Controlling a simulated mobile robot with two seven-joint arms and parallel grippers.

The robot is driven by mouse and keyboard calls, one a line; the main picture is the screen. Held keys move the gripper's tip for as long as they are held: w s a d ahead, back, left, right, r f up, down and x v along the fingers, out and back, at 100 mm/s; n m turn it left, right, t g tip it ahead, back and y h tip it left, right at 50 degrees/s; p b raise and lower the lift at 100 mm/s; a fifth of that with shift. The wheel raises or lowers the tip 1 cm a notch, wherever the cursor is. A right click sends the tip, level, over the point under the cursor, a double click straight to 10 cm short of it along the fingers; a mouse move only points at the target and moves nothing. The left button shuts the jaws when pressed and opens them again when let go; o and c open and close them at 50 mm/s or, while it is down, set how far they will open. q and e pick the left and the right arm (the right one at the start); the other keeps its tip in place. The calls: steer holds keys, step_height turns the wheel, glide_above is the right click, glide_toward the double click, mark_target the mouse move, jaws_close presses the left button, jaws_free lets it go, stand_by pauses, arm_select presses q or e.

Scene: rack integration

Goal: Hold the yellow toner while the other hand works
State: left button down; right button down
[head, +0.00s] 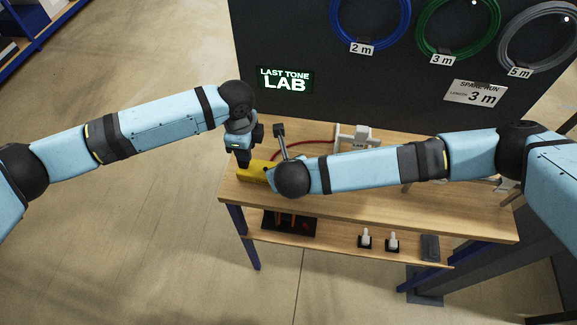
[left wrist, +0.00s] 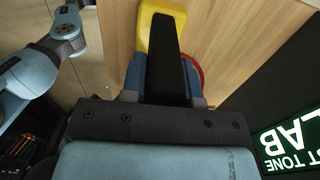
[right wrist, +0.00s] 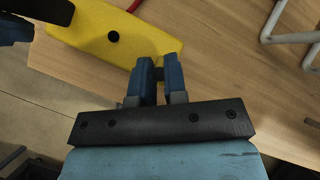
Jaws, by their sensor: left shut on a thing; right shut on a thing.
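The yellow toner (head: 257,172) lies at the left end of the wooden bench top, partly hidden by my arms. My left gripper (head: 244,162) is above it; in the left wrist view its blue fingers close on a black bar on top of the toner (left wrist: 150,28). The right wrist view shows the toner (right wrist: 85,35) with a black dot on its side. There my right gripper (right wrist: 161,75) is at the toner's end, its fingers close together around a small dark part. In the head view my right wrist hides those fingers.
A grey-headed upright post (head: 281,142), a red cable (head: 308,144) and a white frame (head: 357,138) stand behind the toner. A dark tray (head: 290,223) and small white-topped items (head: 366,238) sit on the lower shelf. A dark board (head: 310,35) with cable coils rises behind the bench.

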arm_select(q)
steer(key=c, duration=1.9)
jaws_free()
steer(key=shift+s+d, duration=0.15)
steer(key=shift+d, duration=0.15)
arm_select(e)
steer(key=shift+s+a+r+t, duration=0.1)
steer(key=shift+a+r+t, duration=0.1)
steer(key=shift+a+t, duration=0.15)
arm_select(q)
jaws_close()
arm_select(e)
steer(key=shift+d+f+t, duration=0.15)
steer(key=shift+d+t, duration=0.1)
steer(key=shift+d, duration=0.2)
arm_select(q)
steer(key=shift+a, duration=0.15)
arm_select(e)
steer(key=shift+d, duration=0.1)
steer(key=c, duration=1.1)
jaws_free()
steer(key=shift+f, duration=0.1)
steer(key=shift+c, duration=0.2)
steer(key=a+v, duration=0.1)
steer(key=v, duration=1.1)
steer(key=shift+d, duration=0.45)
steer(key=a+v, duration=0.1)
steer(key=v, duration=1.1)
steer(key=shift+d, duration=0.45)
